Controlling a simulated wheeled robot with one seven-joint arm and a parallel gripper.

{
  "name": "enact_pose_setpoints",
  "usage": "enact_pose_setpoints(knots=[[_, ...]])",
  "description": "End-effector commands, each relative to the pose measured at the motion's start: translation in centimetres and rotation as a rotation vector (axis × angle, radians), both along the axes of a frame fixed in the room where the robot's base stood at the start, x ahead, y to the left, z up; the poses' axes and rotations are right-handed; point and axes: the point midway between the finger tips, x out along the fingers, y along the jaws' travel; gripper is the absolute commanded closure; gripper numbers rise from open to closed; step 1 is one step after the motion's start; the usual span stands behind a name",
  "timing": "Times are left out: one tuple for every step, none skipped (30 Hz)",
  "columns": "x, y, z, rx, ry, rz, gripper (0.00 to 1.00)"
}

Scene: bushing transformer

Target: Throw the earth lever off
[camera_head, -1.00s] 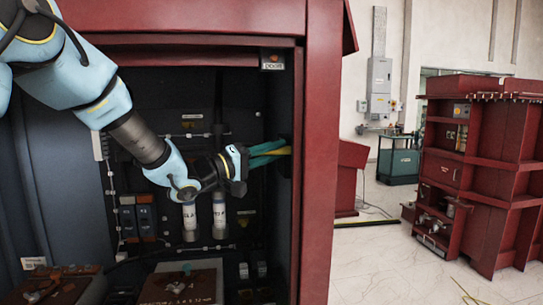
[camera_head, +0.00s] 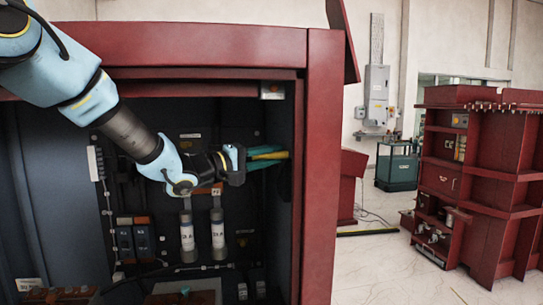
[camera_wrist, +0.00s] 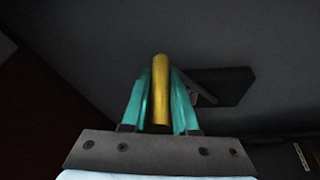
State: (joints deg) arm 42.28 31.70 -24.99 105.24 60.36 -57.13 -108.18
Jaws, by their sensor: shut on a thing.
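The earth lever shows as a yellow handle (camera_head: 272,155) at the right inner wall of the cabinet. In the wrist view the yellow handle (camera_wrist: 160,95) stands between two teal fingers. My gripper (camera_head: 266,157) reaches in from the left, and its fingers are shut on the lever. In the wrist view my gripper (camera_wrist: 160,88) has a finger close along each side of the handle. A dark mount (camera_wrist: 222,88) on the grey wall lies behind the fingers. The lever's pivot is hidden.
A red cabinet frame (camera_head: 318,170) stands close to the right of my gripper. A small labelled box (camera_head: 272,91) is under the lintel. A red cabinet (camera_head: 490,180) stands farther right, with open floor before it.

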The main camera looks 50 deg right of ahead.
Motion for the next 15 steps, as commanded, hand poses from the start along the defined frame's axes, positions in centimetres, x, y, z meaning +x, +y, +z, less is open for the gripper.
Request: enact_pose_setpoints(knots=[[0.08, -0.08, 0.50, -0.009, -0.001, 0.002, 1.00], [0.09, -0.09, 0.51, -0.009, -0.001, 0.002, 1.00], [0.09, -0.09, 0.53, -0.010, -0.002, 0.002, 1.00], [0.10, -0.10, 0.54, -0.011, -0.001, 0.003, 1.00], [0.10, -0.10, 0.56, -0.011, -0.001, 0.003, 1.00], [0.11, -0.10, 0.58, -0.011, -0.001, 0.003, 1.00], [0.12, -0.10, 0.60, -0.012, -0.002, 0.002, 0.72], [0.12, -0.10, 0.61, -0.012, -0.002, 0.002, 0.68], [0.12, -0.10, 0.61, -0.012, -0.002, 0.002, 0.64], [0.12, -0.10, 0.59, -0.011, -0.002, 0.003, 0.60], [0.11, -0.09, 0.55, -0.011, -0.001, 0.003, 0.57], [0.10, -0.09, 0.51, -0.010, -0.001, 0.003, 0.53], [0.09, -0.08, 0.48, -0.010, -0.002, 0.002, 0.49], [0.09, -0.08, 0.44, -0.009, -0.002, 0.002, 0.46], [0.09, -0.08, 0.40, -0.008, -0.001, 0.002, 0.43]])
